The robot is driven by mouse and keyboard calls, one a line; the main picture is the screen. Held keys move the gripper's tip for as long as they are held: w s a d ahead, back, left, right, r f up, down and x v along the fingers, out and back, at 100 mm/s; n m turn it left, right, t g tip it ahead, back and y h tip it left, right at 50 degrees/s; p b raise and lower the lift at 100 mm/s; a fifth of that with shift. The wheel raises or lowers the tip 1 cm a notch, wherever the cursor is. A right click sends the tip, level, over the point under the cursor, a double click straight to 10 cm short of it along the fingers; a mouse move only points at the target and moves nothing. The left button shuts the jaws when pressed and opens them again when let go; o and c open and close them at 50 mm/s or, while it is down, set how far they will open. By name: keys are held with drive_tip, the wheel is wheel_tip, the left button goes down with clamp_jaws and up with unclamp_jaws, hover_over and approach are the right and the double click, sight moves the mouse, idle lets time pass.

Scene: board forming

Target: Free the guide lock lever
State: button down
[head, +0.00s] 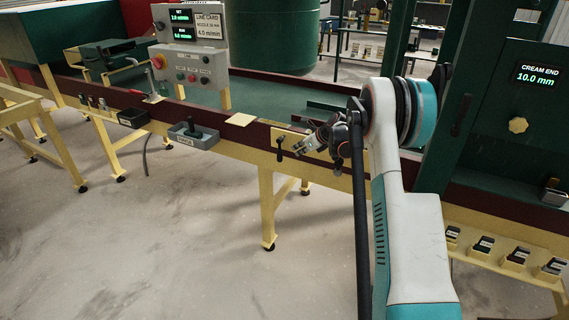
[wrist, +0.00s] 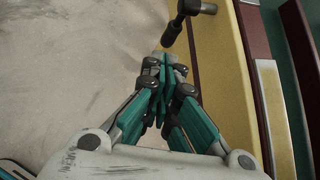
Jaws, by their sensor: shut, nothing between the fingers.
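A black lever (head: 280,148) hangs from a pivot on a yellow plate on the side of the conveyor frame, just left of my gripper (head: 303,147) in the head view. The lever also shows at the top of the wrist view (wrist: 173,33), its pivot at upper right and its grip slanting down to the left. My gripper (wrist: 166,63) is shut and empty. Its fingertips sit just below the lever's end in the wrist view; I cannot tell whether they touch it.
The conveyor's yellow and dark red side rail (head: 340,178) runs beside my gripper. A grey tray (head: 194,135) and a black bin (head: 133,117) hang on the rail to the left. A control panel (head: 189,65) stands behind. Open floor lies in front.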

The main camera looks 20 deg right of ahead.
sight(280, 150)
drive_tip(key=w+a+f+m+b, duration=0.1)
drive_tip(key=w+f+b, duration=0.2)
drive_tip(key=w+f, duration=0.4)
wheel_tip(280, 150, down, 2)
drive_tip(key=shift+w+f, duration=0.15)
drive_tip(key=shift+w, duration=0.05)
drive_tip(key=shift+w+a, duration=0.1)
drive_tip(key=shift+a, duration=0.15)
idle(0.3)
drive_tip(key=shift+w+f, duration=0.1)
drive_tip(key=shift+f, duration=0.1)
